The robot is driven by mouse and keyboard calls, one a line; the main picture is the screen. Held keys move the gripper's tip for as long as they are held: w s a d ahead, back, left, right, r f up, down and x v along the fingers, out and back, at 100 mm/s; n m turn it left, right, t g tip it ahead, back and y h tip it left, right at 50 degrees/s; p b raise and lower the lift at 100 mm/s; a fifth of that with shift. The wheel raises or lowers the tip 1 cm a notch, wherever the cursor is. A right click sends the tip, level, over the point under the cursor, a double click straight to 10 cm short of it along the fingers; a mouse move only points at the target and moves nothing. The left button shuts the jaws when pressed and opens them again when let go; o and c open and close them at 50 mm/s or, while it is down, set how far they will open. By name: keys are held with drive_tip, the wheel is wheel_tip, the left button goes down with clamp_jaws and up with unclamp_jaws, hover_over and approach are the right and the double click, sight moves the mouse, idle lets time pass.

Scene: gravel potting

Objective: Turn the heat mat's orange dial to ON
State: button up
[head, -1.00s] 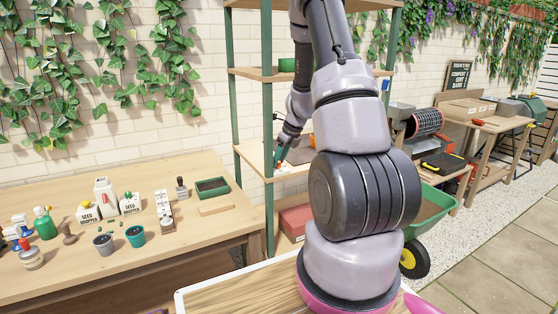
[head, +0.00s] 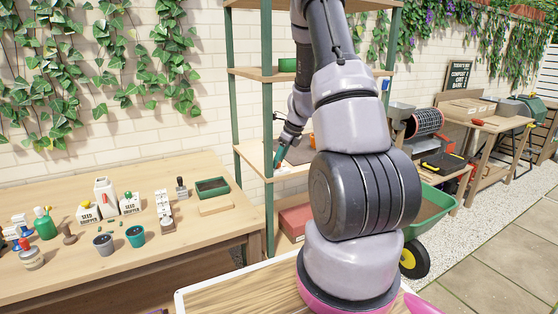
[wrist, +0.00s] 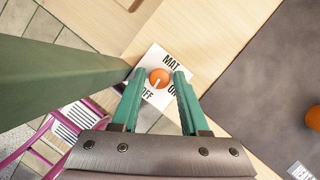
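The orange dial (wrist: 159,78) sits on a white plate (wrist: 153,57) marked MAT, ON and OFF, on the wooden shelf. Its pale pointer line aims down-left, towards the word OFF. In the wrist view my gripper (wrist: 160,73) is open, with one teal finger on each side of the dial; I cannot tell whether either touches it. The dark grey heat mat (wrist: 255,70) lies to the right. In the head view my gripper (head: 277,157) is small at the shelf's left part, and the dial is too small to make out clearly.
A green shelf post (wrist: 60,80) stands close on the left of my gripper. A round orange thing (wrist: 314,118) sits on the mat's right side. The potting bench (head: 70,280) with pots and bottles stands to the left, and a green wheelbarrow (head: 432,205) to the right.

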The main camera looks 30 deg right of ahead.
drive_tip(key=shift+r, duration=0.1)
drive_tip(key=shift+s+d+r, duration=0.1)
drive_tip(key=shift+r, duration=0.2)
drive_tip(key=s+d, duration=0.8)
drive_tip(key=s, duration=0.1)
drive_tip(key=shift+s+r, duration=0.15)
drive_tip(key=shift+s, duration=0.05)
